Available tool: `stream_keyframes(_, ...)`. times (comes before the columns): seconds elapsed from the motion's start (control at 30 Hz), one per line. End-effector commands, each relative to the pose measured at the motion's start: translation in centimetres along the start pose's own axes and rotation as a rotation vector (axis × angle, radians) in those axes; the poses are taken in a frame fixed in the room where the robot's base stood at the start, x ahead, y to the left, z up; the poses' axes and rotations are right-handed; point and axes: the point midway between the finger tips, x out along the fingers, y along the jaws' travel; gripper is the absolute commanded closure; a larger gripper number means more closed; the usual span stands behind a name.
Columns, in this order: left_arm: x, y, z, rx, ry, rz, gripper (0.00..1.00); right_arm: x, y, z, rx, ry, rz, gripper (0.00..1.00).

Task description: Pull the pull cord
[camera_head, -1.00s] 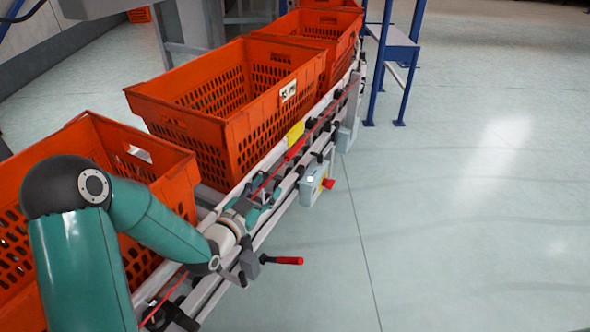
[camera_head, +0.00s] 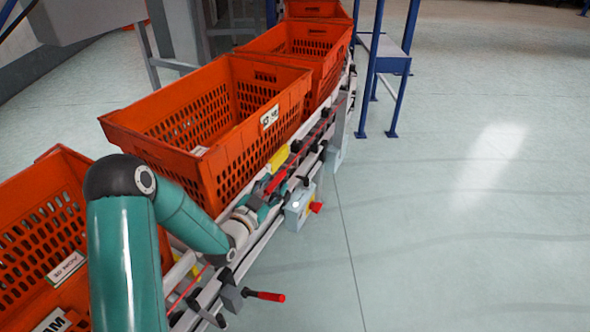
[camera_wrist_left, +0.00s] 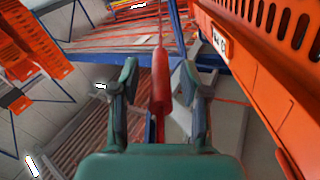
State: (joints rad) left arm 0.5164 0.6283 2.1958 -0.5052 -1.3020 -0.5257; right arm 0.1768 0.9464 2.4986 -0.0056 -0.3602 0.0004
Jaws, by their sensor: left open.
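The pull cord (camera_head: 318,134) is a thin red line running along the side rail of the conveyor. In the left wrist view, its thicker red handle (camera_wrist_left: 161,82) lies lengthwise between my fingers, with the thin cord running on from its far end. My left gripper (camera_head: 272,186) is at the rail beside the yellow tag, and its fingers partly hide the red handle in the head view. In the left wrist view the left gripper (camera_wrist_left: 160,78) is open, one finger on each side of the handle, with visible gaps. My right gripper is not in view.
Orange totes (camera_head: 215,125) stand in a row on the conveyor, close to my left arm. A grey box with a red knob (camera_head: 299,207) and a red-handled lever (camera_head: 264,296) stick out from the rail. A blue frame (camera_head: 390,80) stands behind. The floor at right is clear.

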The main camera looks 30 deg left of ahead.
Motion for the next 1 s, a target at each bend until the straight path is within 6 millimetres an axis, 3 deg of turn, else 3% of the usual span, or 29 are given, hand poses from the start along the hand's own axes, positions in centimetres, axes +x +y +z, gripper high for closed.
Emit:
stream_keyframes(0.5, 0.9, 0.2, 0.0, -0.001, 0.001, 0.003, 0.55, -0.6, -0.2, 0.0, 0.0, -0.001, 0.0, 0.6)
stream_keyframes(0.8, 1.1, 0.4, -0.1, 0.0, 0.003, 0.007, 1.0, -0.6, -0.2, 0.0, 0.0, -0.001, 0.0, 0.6)
stream_keyframes(1.0, 1.1, 0.5, -0.1, -0.001, 0.003, 0.008, 1.0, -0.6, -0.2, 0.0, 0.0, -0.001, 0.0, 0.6)
